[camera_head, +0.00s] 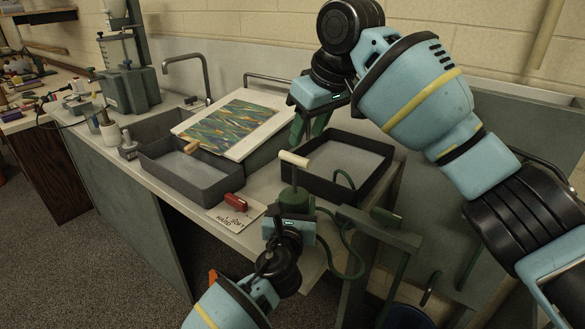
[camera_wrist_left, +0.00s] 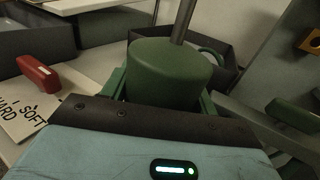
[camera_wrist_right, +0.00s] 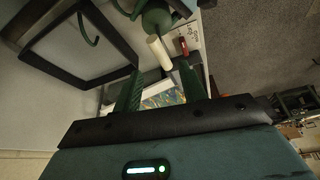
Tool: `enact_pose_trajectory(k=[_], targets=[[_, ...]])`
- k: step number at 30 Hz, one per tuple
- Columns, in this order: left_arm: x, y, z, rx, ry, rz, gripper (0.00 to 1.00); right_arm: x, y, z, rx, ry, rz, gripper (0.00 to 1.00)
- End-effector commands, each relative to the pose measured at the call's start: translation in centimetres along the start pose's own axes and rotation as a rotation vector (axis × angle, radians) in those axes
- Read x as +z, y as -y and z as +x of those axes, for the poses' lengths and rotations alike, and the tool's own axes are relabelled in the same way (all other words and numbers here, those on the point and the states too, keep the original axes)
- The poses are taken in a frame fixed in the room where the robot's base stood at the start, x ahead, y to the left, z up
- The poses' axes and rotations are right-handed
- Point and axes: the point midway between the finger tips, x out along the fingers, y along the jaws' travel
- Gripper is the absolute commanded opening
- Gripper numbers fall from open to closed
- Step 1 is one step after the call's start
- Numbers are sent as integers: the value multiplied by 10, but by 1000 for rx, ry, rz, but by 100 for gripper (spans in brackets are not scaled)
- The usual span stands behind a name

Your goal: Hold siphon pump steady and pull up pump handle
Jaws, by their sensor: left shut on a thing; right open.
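The siphon pump (camera_head: 294,201) has a green cylindrical body, a thin metal rod and a cream T-shaped pump handle (camera_head: 294,159) on top. It stands upright. My left gripper (camera_head: 291,219) is shut around the green body, which fills the left wrist view (camera_wrist_left: 168,72) between its fingers. My right gripper (camera_head: 307,137) is open above the handle, fingers pointing down. In the right wrist view the handle (camera_wrist_right: 158,52) lies just beyond the open fingertips, apart from them. The pump's lower end is hidden by my left gripper.
A green hose (camera_head: 352,245) loops from the pump towards a dark tray (camera_head: 377,193) behind. Another dark tray (camera_head: 183,192), a marbled sheet on a white board (camera_head: 238,122), and a card (camera_head: 222,215) with a red block (camera_head: 236,202) are to the left. A grey frame (camera_head: 380,228) stands right.

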Motion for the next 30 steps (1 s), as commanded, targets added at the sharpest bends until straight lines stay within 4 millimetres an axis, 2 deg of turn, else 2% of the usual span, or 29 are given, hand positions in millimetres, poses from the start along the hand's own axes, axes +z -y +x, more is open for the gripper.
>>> enact_pose_trajectory(k=[18, 24, 30], targets=[[-2, 0, 0, 0, -2, 0, 32, 1, 1, 99, -3, 2, 3, 42], [-2, 0, 0, 0, -2, 0, 32, 0, 1, 114, -3, -1, 1, 42], [-2, 0, 0, 0, -2, 0, 32, 0, 1, 117, -3, -1, 1, 42]])
